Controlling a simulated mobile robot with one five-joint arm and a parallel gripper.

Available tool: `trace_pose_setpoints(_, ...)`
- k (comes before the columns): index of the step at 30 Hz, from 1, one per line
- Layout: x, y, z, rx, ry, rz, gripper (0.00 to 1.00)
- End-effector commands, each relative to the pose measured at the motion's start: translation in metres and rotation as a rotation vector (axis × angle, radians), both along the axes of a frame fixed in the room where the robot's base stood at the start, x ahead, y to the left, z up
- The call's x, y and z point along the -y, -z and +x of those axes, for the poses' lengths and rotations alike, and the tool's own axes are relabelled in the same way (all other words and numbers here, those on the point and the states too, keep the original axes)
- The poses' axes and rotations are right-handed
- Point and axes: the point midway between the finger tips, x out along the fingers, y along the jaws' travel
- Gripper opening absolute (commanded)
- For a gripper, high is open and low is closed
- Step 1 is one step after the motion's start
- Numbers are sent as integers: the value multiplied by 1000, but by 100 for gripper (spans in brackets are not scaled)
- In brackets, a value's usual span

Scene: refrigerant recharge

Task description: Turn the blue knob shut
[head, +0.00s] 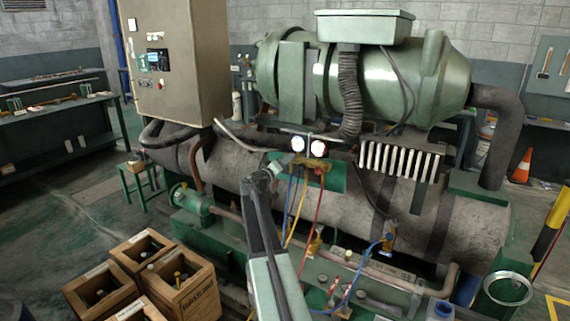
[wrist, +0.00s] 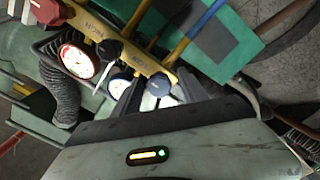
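The blue knob (wrist: 158,86) sits on the yellow gauge manifold (wrist: 142,58) in the wrist view. My gripper (wrist: 160,94) has its dark fingers apart, one on each side of the knob. A gap seems to show between knob and fingers; contact is hard to judge. In the head view my gripper (head: 277,167) is at the left end of the manifold (head: 312,164), and the knob cannot be made out there. The blue-rimmed gauge (wrist: 118,86) lies close to the left finger. The red gauge (wrist: 79,60) is farther left.
Blue, yellow and red hoses (head: 292,212) hang below the manifold. A ribbed conduit (head: 351,92) and the large green tank (head: 420,80) stand behind. A grey control cabinet (head: 172,65) is at left. Wooden crates (head: 185,292) stand on the floor at lower left.

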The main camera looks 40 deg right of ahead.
Motion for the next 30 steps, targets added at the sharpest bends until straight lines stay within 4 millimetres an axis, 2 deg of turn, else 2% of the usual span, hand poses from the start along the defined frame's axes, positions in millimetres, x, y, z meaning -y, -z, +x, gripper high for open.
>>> trace_pose_setpoints(8, -6, 0, -1, -1, -2, -1, 50)
trace_pose_setpoints(11, -18, 0, -5, -1, -2, -1, 50)
trace_pose_setpoints(18, -64, 0, -17, -1, -2, -1, 50)
trace_pose_setpoints(21, -75, 0, -19, -1, -1, 0, 50)
trace_pose_setpoints(30, -76, 0, -18, -1, 0, 0, 50)
